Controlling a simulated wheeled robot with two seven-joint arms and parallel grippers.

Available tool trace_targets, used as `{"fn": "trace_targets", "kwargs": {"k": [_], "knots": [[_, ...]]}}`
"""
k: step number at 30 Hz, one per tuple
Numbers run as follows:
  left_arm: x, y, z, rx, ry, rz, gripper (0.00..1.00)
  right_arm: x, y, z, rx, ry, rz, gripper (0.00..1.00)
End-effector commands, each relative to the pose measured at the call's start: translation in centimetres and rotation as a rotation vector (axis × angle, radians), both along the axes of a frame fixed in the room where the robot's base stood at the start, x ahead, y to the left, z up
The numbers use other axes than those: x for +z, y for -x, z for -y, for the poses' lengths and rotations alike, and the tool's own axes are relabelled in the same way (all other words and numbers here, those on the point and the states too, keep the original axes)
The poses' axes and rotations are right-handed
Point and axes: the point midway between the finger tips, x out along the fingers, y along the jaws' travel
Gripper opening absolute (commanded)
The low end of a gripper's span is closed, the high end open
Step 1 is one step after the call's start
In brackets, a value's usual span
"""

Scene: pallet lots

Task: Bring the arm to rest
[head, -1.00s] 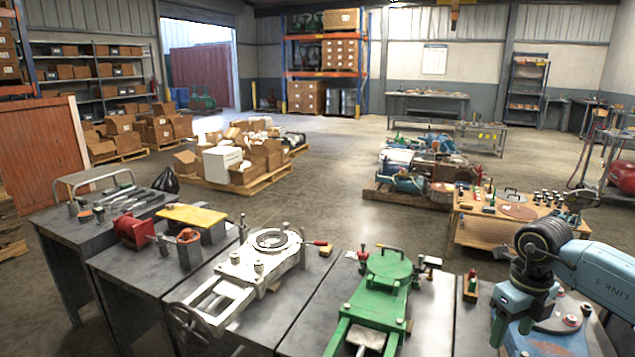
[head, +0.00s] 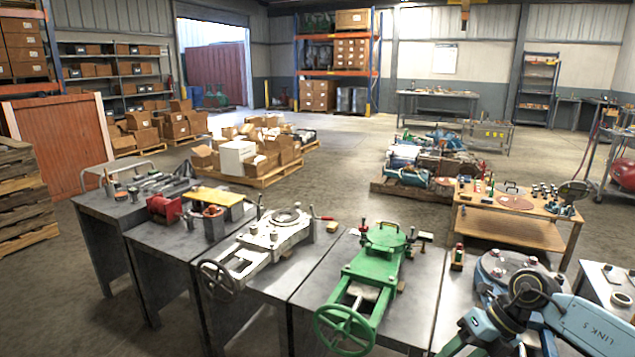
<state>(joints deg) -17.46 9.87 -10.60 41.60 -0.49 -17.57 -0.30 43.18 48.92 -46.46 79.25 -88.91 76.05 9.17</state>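One of my arms (head: 577,322), light blue and marked LINK 5, comes in from the lower right in the head view. Its black wrist joint (head: 528,290) hangs in front of a blue machine (head: 510,265) with a round top at the right end of the benches. The blue lower part of the arm (head: 468,335) runs off the bottom edge. I cannot make out its gripper's fingers. No left gripper shows.
A green vise (head: 375,262) with a handwheel and a white one (head: 270,235) stand on grey benches (head: 320,262). A wooden worktable (head: 510,228) stands behind at right. Pallets of boxes (head: 255,155) and machine parts (head: 425,165) lie beyond, with open floor (head: 335,185) between.

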Motion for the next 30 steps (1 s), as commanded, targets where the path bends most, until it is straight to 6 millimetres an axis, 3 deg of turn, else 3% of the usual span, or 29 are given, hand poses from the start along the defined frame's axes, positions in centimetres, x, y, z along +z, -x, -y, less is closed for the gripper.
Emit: {"fn": "trace_targets", "kwargs": {"k": [3,7,11,14,17,21,23,27,30], "knots": [[0.1,-0.8,0.0,-0.002,0.002,0.016,0.00,-2.6,-0.5,-3.8,-0.137,-0.241,-0.021,0.58],[0.1,-0.3,0.0,-0.002,0.001,0.010,0.00,-6.4,-1.6,-6.5,-0.443,-0.551,-0.064,0.58],[0.0,0.4,-0.1,-0.002,0.000,-0.001,0.00,-13.1,-1.6,-5.4,-0.923,-0.794,-0.143,0.58],[0.0,1.2,-0.3,-0.003,-0.003,-0.014,0.00,-19.8,0.8,-2.5,-1.310,-0.865,-0.215,0.58],[-0.1,1.6,-0.3,-0.003,-0.003,-0.017,0.00,-25.7,4.8,0.0,-1.619,-0.856,-0.284,0.58],[-0.1,1.7,-0.3,-0.005,-0.001,-0.014,0.00,-32.9,12.4,2.4,-1.988,-0.771,-0.378,0.58],[-0.1,1.7,-0.3,-0.006,-0.001,-0.014,0.00,-35.6,16.1,3.1,-2.130,-0.716,-0.419,0.58],[-0.1,1.9,-0.4,-0.005,-0.003,-0.017,0.00,-40.5,25.6,3.9,-2.427,-0.555,-0.514,0.58],[-0.1,1.9,-0.3,-0.005,-0.002,-0.018,0.00,-43.0,32.3,3.7,-2.606,-0.423,-0.580,0.58]]}}
